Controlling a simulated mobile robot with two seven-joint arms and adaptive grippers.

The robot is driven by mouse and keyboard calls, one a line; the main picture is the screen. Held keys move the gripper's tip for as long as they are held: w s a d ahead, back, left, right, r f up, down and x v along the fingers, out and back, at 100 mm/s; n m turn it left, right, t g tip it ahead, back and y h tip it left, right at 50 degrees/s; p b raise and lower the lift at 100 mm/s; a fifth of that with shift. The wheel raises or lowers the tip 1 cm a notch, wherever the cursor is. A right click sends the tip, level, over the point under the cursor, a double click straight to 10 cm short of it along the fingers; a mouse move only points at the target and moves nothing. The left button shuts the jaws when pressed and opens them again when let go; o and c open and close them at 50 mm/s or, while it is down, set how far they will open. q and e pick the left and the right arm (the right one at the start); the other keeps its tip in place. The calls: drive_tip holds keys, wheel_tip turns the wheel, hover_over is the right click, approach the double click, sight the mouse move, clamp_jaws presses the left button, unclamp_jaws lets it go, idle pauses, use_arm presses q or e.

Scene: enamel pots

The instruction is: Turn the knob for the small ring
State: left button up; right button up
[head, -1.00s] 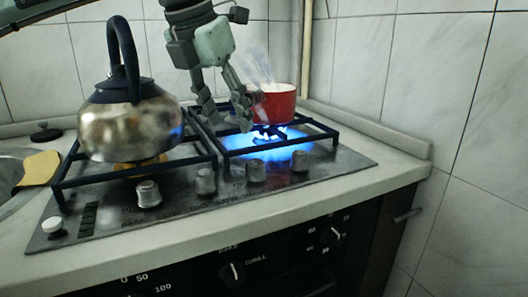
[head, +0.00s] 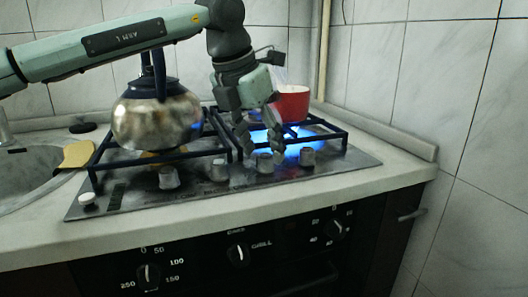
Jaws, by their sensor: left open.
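The hob (head: 130,203) has a row of several grey metal knobs along its front. From the left they are the first knob (head: 169,177), second knob (head: 218,171), third knob (head: 265,164) and rightmost knob (head: 307,157). I cannot read which one belongs to the small ring. My left gripper (head: 262,150) is open and points down, with its fingertips just above and around the third knob. I cannot tell whether they touch it. Blue flame (head: 306,134) burns under the red pot (head: 293,104) at the back right. My right gripper is not in view.
A sink (head: 25,180) and a yellow cloth (head: 77,153) lie at the left. Oven knobs (head: 238,254) sit below the worktop. The front worktop (head: 230,212) is clear.

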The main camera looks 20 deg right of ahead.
use_arm(q)
drive_tip(key=shift+x, duration=0.9)
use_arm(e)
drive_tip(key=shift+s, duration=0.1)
use_arm(q)
drive_tip(key=shift+r, duration=0.1)
clamp_jaws()
